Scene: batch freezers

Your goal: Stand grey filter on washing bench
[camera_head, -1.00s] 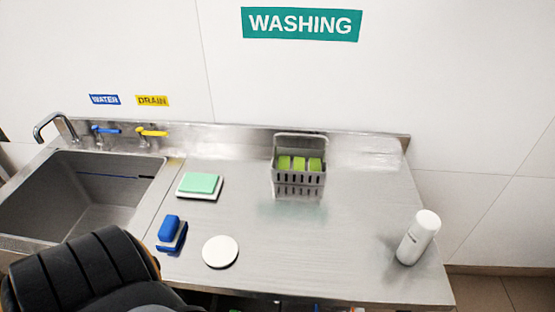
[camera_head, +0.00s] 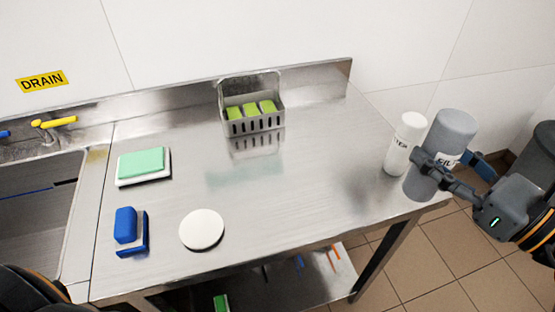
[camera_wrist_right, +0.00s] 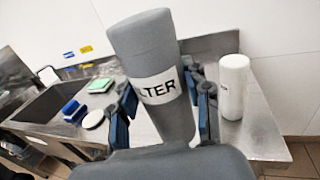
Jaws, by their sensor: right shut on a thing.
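The grey filter (camera_head: 455,128) is a grey cylinder with a white label band, at the right end of the washing bench in the head view. My right gripper (camera_head: 437,172) is shut on it, with fingers on both sides of its body. In the right wrist view the grey filter (camera_wrist_right: 147,45) stands between the fingers, slightly tilted in the picture. Whether its base touches the bench (camera_head: 300,190) cannot be told. A white filter (camera_head: 405,140) stands upright on the bench, just left of the grey one; it also shows in the wrist view (camera_wrist_right: 232,85). My left gripper is not in view.
A grey basket (camera_head: 252,118) with green sponges stands at the back. A green pad (camera_head: 141,162), a blue brush (camera_head: 126,226) and a white disc (camera_head: 202,229) lie at the left and front. The sink (camera_head: 35,215) is far left. The bench middle is clear.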

